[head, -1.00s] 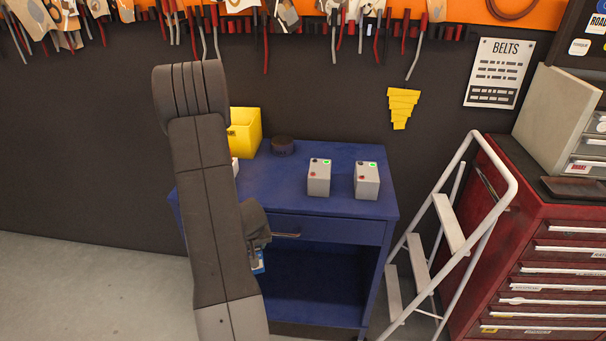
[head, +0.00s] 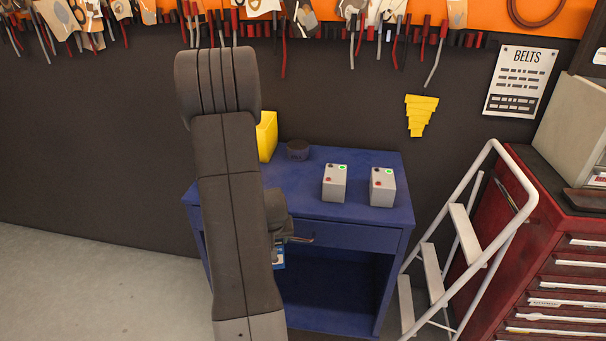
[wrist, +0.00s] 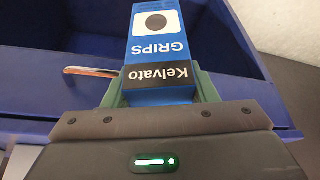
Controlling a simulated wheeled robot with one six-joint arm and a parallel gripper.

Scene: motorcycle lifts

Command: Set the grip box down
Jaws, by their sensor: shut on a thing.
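The grip box, a blue and black carton lettered "Kelvato GRIPS" (wrist: 160,55), sits between the green fingers of my gripper (wrist: 160,92) in the wrist view. My gripper is shut on it. The rest of the box and most of my gripper (head: 281,240) are hidden behind my arm.
Two grey battery-like boxes (head: 334,183) (head: 382,187) stand on the cabinet top's right half. A dark round tin (head: 298,150) and a yellow bin (head: 266,137) are at the back. A white stepladder (head: 462,235) and red tool chest (head: 560,245) stand to the right.

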